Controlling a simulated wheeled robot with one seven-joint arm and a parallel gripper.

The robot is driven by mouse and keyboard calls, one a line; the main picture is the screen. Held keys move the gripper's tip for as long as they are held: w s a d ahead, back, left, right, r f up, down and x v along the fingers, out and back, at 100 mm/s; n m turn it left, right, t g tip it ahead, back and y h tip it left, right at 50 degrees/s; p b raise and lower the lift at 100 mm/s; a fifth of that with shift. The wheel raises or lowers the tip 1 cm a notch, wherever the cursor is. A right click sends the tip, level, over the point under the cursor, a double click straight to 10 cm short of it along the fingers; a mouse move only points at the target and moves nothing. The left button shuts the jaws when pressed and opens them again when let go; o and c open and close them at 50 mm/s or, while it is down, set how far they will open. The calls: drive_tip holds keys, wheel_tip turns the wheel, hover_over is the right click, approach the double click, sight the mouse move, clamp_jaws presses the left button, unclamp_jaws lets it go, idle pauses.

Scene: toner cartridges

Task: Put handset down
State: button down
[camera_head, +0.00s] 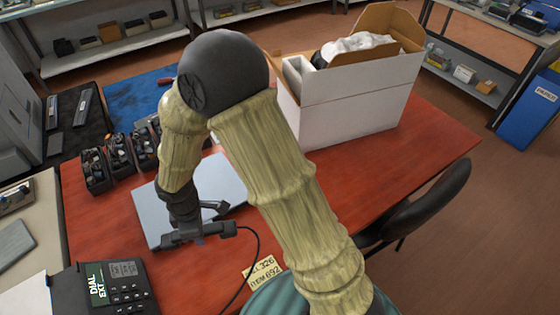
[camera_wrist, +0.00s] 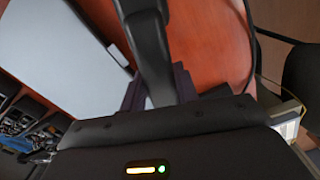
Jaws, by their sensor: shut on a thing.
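My gripper (camera_head: 205,217) is shut on a dark handset (camera_head: 188,238), above the red table (camera_head: 390,175). In the wrist view the handset (camera_wrist: 150,45) runs between the two fingers (camera_wrist: 160,92). A thin black cord (camera_head: 258,245) hangs from the handset's right end towards the front edge of the picture. The dark desk phone (camera_head: 125,290), with a lit "DIAL EXT" screen and keys, sits at the lower left, in front and to the left of the gripper. The handset is apart from the phone.
A silver flat panel (camera_head: 225,180) lies under my gripper. Black bins (camera_head: 118,155) of small parts stand at left. A white open box (camera_head: 350,105) stands at the back. A yellow label (camera_head: 263,270) lies near the front. A dark chair (camera_head: 425,205) is at right.

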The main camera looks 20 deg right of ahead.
drive_tip(key=s+a+n+b, duration=0.1)
drive_tip(key=s+f+n, duration=0.1)
drive_tip(key=s+a+n+b, duration=0.1)
drive_tip(key=shift+s+a+f+n+b, duration=0.2)
drive_tip(key=shift+a+f+n+b, duration=0.1)
drive_tip(key=shift+f+b, duration=0.05)
drive_tip(key=shift+f+b, duration=0.6)
drive_tip(key=shift+f, duration=2.55)
drive_tip(key=shift+f+b, duration=0.35)
drive_tip(key=shift+f, duration=1.55)
